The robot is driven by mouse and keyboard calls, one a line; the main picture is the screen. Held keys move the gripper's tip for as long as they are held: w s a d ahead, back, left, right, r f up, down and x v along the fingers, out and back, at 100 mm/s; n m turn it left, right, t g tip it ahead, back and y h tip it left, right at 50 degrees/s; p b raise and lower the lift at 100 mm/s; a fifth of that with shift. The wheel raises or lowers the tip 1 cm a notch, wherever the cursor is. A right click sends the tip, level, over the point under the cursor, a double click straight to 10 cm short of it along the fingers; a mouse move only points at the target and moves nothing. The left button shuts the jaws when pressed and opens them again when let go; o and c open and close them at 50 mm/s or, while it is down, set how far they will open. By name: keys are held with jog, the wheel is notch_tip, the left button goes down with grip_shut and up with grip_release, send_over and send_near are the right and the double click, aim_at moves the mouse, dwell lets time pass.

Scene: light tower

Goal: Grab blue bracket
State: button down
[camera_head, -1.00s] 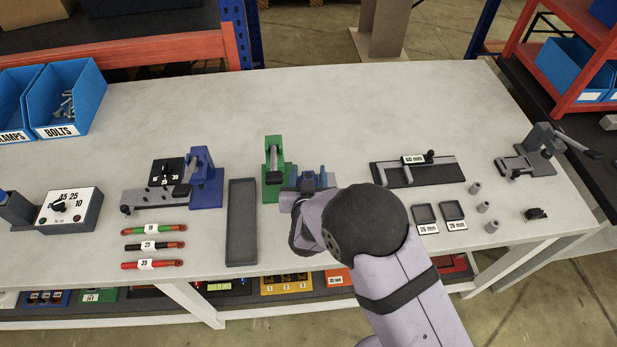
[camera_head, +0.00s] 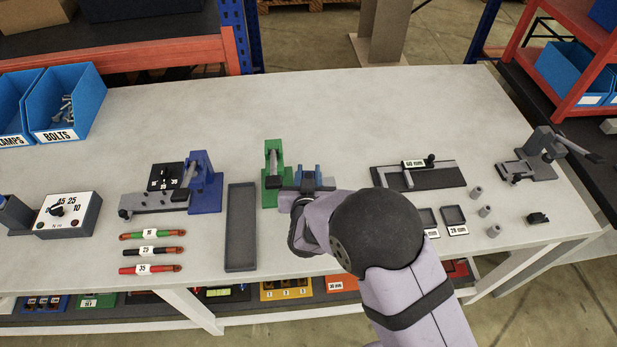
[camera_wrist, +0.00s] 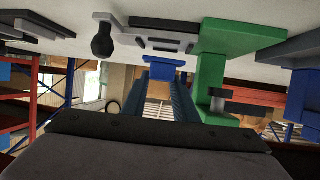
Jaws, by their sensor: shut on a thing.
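I cannot tell whether the bracket touches the table.
A blue stand (camera_head: 205,185) is at left. A 60 mm gauge fixture (camera_head: 420,175) and small grey cylinders (camera_head: 484,211) are at right.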

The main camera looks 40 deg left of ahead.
jog(key=shift+r, duration=0.7)
jog(key=s+d+b, duration=0.1)
jog(key=s+d, duration=0.2)
jog(key=s, duration=0.1)
jog(key=s+d+b, duration=0.2)
jog(key=s+d, duration=0.2)
jog(key=s, duration=0.1)
jog(key=s+d+b, duration=0.1)
jog(key=s+d, duration=0.3)
jog(key=s, duration=0.1)
jog(key=shift+s+b, duration=0.15)
jog(key=shift+b, duration=0.2)
